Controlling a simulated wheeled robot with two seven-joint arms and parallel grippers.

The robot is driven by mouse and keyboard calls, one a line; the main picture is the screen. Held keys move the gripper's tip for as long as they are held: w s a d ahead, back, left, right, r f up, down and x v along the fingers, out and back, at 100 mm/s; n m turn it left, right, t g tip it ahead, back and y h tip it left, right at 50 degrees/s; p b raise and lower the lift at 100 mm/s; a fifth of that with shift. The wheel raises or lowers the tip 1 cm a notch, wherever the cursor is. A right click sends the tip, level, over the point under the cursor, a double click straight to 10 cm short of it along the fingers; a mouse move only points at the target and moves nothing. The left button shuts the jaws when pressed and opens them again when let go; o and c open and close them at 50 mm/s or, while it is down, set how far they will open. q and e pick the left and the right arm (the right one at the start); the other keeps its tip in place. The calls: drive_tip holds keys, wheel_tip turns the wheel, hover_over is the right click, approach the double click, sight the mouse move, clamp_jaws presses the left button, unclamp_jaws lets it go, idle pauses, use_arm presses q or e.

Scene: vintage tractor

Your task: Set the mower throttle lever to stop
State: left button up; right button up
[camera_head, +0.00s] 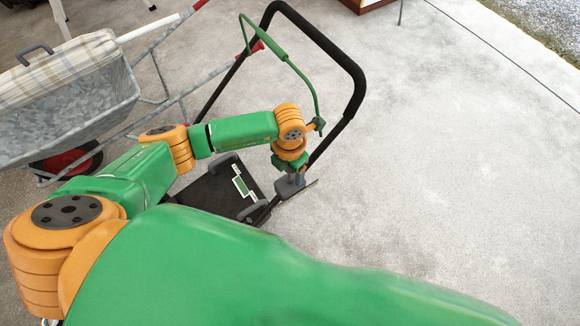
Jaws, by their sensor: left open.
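The mower's black looped handle (345,68) rises across the upper middle of the view, and its dark deck (212,192) shows partly behind my left arm. A green bar or cable (312,85) runs inside the handle loop and ends at a small green fitting (318,124) on the handle's right side. I cannot make out the throttle lever or its setting for certain. My left gripper (296,190) is open, pointing down beside the lower right handle tube. Whether it touches the tube is unclear. My right gripper is out of view.
A metal wheelbarrow (75,105) with a plaid cloth sack (72,65) stands at the left, its handles reaching towards the mower. My own green arm covers the bottom of the view. The concrete floor (450,170) to the right is clear.

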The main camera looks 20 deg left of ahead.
use_arm(q)
drive_tip(key=shift+f, duration=0.4)
drive_tip(key=shift+w+f, duration=0.2)
drive_tip(key=shift+w, duration=0.15)
clamp_jaws()
drive_tip(key=shift+r, duration=0.1)
idle(0.7)
